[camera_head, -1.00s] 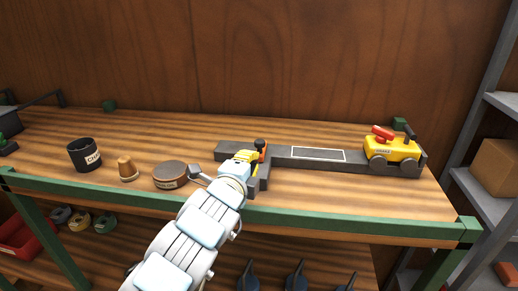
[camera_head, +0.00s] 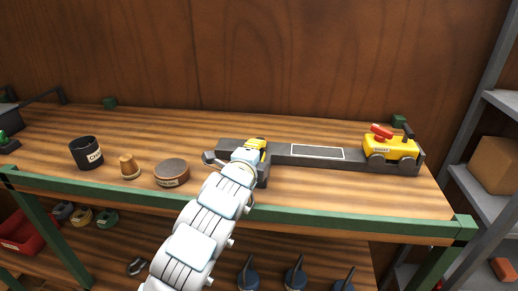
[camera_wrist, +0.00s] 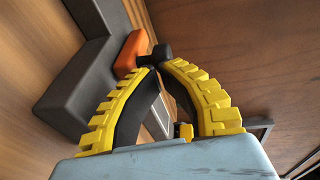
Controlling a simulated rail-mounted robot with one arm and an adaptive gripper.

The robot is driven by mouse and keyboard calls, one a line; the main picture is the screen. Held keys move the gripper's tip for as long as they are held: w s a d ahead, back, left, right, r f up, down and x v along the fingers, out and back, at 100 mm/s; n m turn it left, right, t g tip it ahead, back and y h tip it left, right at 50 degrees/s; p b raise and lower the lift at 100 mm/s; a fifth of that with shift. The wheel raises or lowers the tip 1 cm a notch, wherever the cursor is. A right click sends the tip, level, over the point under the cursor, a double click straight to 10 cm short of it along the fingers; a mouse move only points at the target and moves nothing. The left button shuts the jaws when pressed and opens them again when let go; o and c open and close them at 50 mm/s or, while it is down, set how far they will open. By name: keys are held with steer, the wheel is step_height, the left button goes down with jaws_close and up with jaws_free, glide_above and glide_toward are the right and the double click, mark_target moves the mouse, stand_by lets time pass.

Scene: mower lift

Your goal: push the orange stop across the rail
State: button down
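The orange stop (camera_wrist: 132,52) shows in the wrist view as an orange block with a black knob (camera_wrist: 163,53). It sits at the dark grey rail (camera_wrist: 85,85). My gripper (camera_wrist: 159,66) has yellow ribbed fingers whose tips come together right at the knob; touching cannot be told. Nothing shows between the fingers. In the head view, my gripper (camera_head: 262,146) is over the left part of the rail (camera_head: 278,161) and hides the stop. The yellow mower (camera_head: 390,147) with a red top stands at the rail's right end.
A black cup (camera_head: 86,153), a cork-coloured stopper (camera_head: 129,167) and a round tin (camera_head: 171,172) stand left of my arm on the wooden bench. A pale-edged panel (camera_head: 318,152) lies along the rail's middle. A green bar (camera_head: 330,222) edges the bench front.

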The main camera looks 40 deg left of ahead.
steer(key=shift+w, duration=0.1)
steer(key=shift+w+a, duration=0.3)
steer(key=shift+w, duration=0.15)
steer(key=shift+w+a+f, duration=0.2)
steer(key=shift+w, duration=0.05)
steer(key=shift+s, duration=0.1)
steer(key=shift+s+d+r, duration=0.15)
steer(key=shift+s+d, duration=0.1)
steer(key=shift+s, duration=0.25)
steer(key=b+v, duration=0.4)
steer(key=v, duration=0.8)
steer(key=shift+s+d+r+b, duration=0.15)
steer(key=shift+s+d+b, duration=0.1)
steer(key=shift+b, duration=0.15)
